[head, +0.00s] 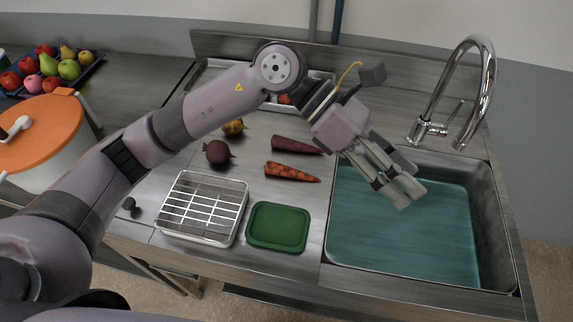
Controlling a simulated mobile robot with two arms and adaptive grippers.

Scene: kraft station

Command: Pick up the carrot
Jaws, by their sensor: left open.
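An orange carrot (291,172) with dark patches lies on the steel counter, left of the sink. A dark purple, carrot-shaped root (297,145) lies just behind it. My left gripper (402,191) is open and empty. It hangs over the left part of the sink basin, to the right of the carrot and apart from it. My left arm reaches across the counter behind the two roots. My right gripper is not in view.
The sink (420,235) holds teal water, with a tall faucet (487,75) behind. A wire rack (201,208) and green lid (278,227) stand in front of the carrot. A beet (217,153) lies left. A pot with an orange lid (38,132) and fruit tray are far left.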

